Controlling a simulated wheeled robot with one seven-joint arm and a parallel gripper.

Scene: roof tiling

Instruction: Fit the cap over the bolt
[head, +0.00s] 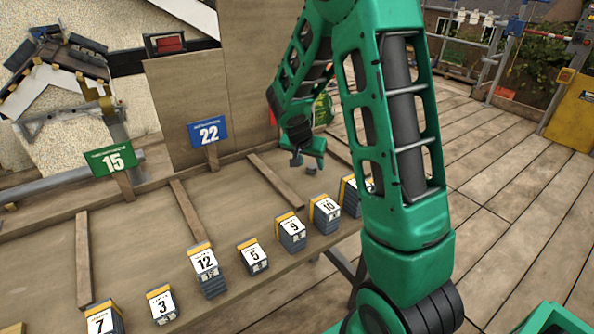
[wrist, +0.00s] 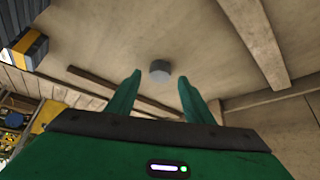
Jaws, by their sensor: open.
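A short grey cylinder (wrist: 160,71) stands on the plywood surface in the wrist view, ahead of my fingertips and seen through the gap between them. It looks like the cap; I cannot tell whether a bolt is under it. My gripper (wrist: 160,85) is open and empty, with one green finger to each side of the cylinder's line and not touching it. In the head view my gripper (head: 307,163) hangs low over the far right part of the sloped board. The cylinder and any separate bolt cannot be made out there.
Numbered tile stacks, such as stack 9 (head: 291,232) and stack 12 (head: 205,268), line the board's near edge. Wooden battens (head: 188,212) cross the sloped board (head: 140,225). Signs 15 (head: 110,159) and 22 (head: 209,134) stand along its back. Bare board lies between the battens.

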